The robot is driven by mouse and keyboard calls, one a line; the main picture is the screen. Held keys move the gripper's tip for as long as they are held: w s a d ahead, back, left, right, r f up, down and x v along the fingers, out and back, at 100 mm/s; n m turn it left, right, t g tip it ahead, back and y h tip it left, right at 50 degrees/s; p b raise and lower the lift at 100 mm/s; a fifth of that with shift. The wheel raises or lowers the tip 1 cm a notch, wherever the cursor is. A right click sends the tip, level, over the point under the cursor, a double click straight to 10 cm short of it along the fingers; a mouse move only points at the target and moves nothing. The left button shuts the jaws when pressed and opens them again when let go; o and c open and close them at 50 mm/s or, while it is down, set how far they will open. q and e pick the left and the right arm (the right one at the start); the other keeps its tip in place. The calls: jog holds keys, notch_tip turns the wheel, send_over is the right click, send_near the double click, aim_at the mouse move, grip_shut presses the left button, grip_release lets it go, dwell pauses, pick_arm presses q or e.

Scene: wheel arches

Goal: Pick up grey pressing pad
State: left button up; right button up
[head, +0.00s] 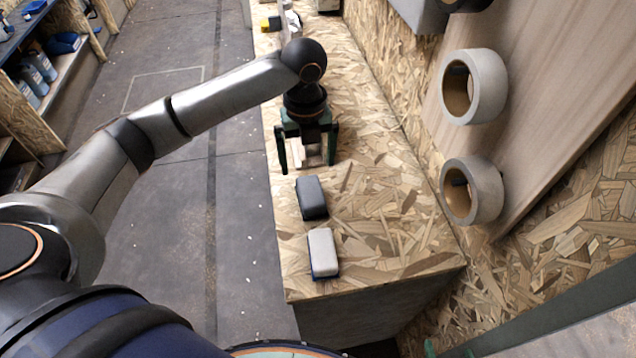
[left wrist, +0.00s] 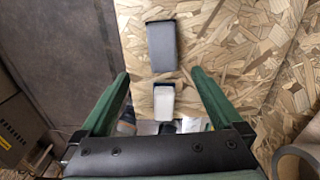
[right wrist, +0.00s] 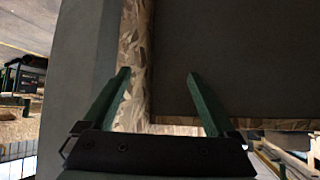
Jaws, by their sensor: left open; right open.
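A dark grey pad (head: 311,198) lies on the chipboard bench top (head: 350,225). A pale pad with a dark blue base (head: 323,253) lies nearer to me. My left gripper (head: 305,165) is open above the bench, appearing beyond the dark grey pad, fingers pointing down. In the left wrist view the grey pad (left wrist: 162,52) lies ahead of the fingertips, and a pale block (left wrist: 164,103) shows between the fingers, with no visible contact. My right gripper (right wrist: 158,78) is open and empty in the right wrist view, facing a dark surface beside a chipboard edge.
Small items (head: 285,22) stand at the bench's far end. Shelves with bottles (head: 35,75) stand at the far left. The floor (head: 235,190) left of the bench is clear.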

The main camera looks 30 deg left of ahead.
pick_arm(q)
send_over(312, 195)
jog(key=f, duration=0.5)
jog(key=shift+s+a+f, duration=0.15)
jog(key=shift+a+f, duration=0.25)
jog(key=shift+d+f, duration=0.25)
jog(key=shift+f, duration=1.3)
jog(key=shift+d+f, duration=0.2)
jog(key=shift+f, duration=1.3)
jog(key=shift+c, duration=0.2)
jog(key=c, duration=1.4)
jog(key=shift+r, duration=0.2)
